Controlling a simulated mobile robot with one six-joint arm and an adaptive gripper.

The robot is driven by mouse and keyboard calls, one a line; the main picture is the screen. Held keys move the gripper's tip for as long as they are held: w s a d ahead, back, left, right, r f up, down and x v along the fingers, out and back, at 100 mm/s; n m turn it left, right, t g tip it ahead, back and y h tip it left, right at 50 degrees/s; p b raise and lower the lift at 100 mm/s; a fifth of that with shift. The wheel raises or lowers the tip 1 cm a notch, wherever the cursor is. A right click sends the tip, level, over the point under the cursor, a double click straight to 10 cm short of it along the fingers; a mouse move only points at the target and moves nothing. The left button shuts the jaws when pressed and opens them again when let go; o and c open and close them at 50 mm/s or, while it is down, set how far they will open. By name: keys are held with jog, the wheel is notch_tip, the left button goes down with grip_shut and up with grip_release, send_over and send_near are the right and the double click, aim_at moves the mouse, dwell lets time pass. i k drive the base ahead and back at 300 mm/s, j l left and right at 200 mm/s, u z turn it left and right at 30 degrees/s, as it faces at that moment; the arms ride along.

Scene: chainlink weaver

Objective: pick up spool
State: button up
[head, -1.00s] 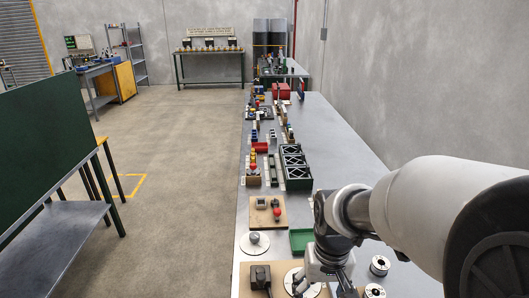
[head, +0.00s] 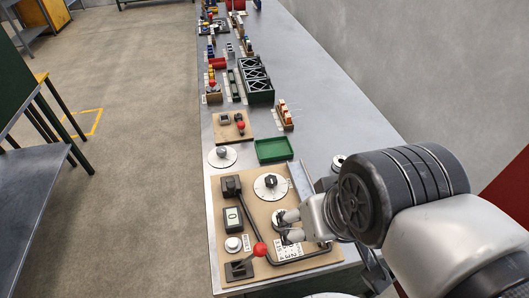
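A small round pale thing with a dark middle, which looks like a spool (head: 338,161), lies on the grey bench just beyond my arm. My arm hides part of it. My gripper (head: 284,226) points left over the tan control board (head: 258,204), to the left of and nearer than the spool. It is apart from the spool. Its fingers are small and partly covered in this view, so I cannot tell how far they are open. No other spool shows clearly; my arm covers the bench on the right.
The board carries a dial (head: 271,186), a red-knobbed lever (head: 259,250), a bent dark bar and switches. A green tray (head: 274,149) lies beyond it, with a white disc (head: 222,156) to its left. Several bins and parts line the bench's left side. The grey bench (head: 320,105) is bare at right.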

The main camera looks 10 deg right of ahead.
aim_at(338, 160)
jog(key=z, duration=0.8)
jog(key=i+l+u, duration=0.2)
jog(key=l+u, duration=0.2)
jog(key=i+l+u, duration=0.1)
jog(key=l+u, duration=0.3)
jog(key=j, duration=0.1)
